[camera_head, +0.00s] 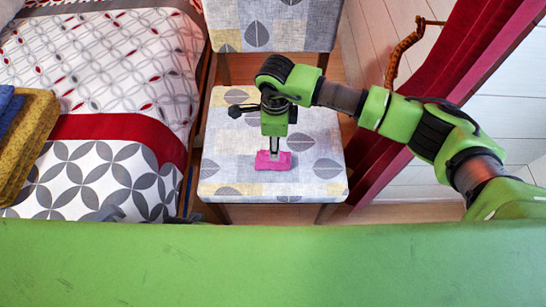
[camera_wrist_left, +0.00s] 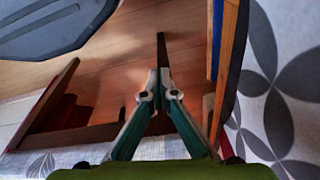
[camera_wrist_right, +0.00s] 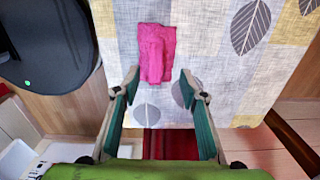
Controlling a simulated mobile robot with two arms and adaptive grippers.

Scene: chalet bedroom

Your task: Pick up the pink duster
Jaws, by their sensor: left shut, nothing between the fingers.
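The pink duster (camera_head: 281,163) lies flat on the leaf-patterned seat of the chair (camera_head: 325,140). In the right wrist view the duster (camera_wrist_right: 155,50) is a folded pink cloth just ahead of the fingertips. My right gripper (camera_head: 274,146) points down over the duster, and its fingers hide part of it. In the right wrist view this gripper (camera_wrist_right: 159,75) is open, with the duster's near end around the gap between the tips. I cannot tell whether they touch. My left gripper (camera_wrist_left: 162,70) is shut and empty, over wooden floor beside the bed.
The bed (camera_head: 110,125) with patterned bedding stands left of the chair, with folded yellow (camera_head: 30,130) and blue cloths on it. The chair's backrest (camera_head: 275,25) rises behind the seat. A dark red curtain (camera_head: 440,70) hangs at the right.

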